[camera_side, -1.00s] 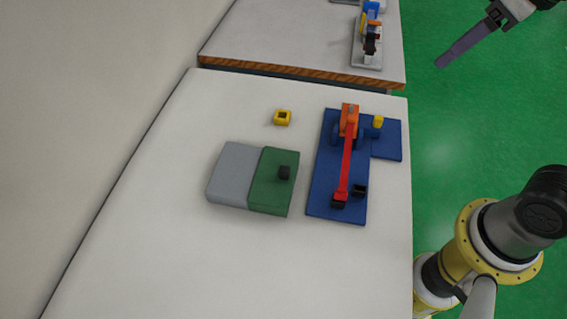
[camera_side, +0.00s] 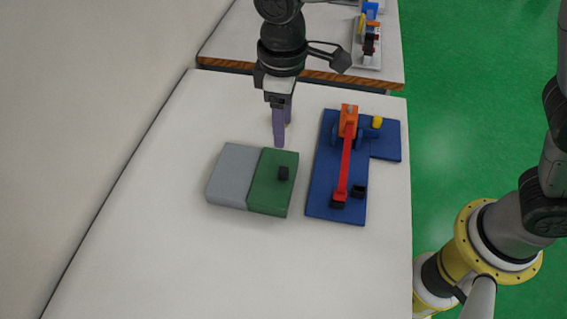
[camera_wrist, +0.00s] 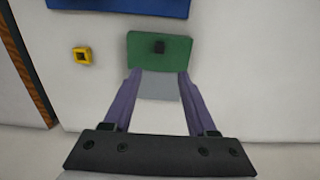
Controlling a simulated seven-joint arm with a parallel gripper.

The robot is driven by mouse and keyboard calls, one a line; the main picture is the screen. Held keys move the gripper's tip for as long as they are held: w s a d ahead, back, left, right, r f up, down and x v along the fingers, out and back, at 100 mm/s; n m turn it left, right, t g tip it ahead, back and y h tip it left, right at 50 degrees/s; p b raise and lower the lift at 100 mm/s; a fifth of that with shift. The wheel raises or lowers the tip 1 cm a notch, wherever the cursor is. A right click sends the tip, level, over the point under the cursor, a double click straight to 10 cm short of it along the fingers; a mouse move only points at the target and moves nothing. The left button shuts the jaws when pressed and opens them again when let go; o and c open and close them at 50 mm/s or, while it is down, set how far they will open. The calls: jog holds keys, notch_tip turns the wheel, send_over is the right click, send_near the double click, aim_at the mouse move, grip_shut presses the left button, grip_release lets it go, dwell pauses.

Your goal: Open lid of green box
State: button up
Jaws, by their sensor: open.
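The green box (camera_side: 271,193) sits on the white table, with a small black knob (camera_side: 284,173) on its top. A grey block (camera_side: 232,174) adjoins its left side. In the wrist view the green box (camera_wrist: 145,52) and its knob (camera_wrist: 159,47) lie beyond my fingers, with the grey part (camera_wrist: 159,87) nearer. My gripper (camera_side: 281,142) points down just behind the green box in the side view, its purple fingers apart and empty. It also shows in the wrist view (camera_wrist: 157,80). I cannot tell its exact height above the table.
A blue base (camera_side: 325,180) with an orange post and a red arm (camera_side: 347,155) stands right of the green box. A yellow square piece (camera_wrist: 82,55) lies on the table, hidden behind my gripper in the side view. The table's left and front are clear.

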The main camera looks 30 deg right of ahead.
aim_at(283, 169)
notch_tip(283, 169, down, 13)
jog(key=shift+f, duration=0.1)
dwell(0.3)
grip_shut()
dwell(1.5)
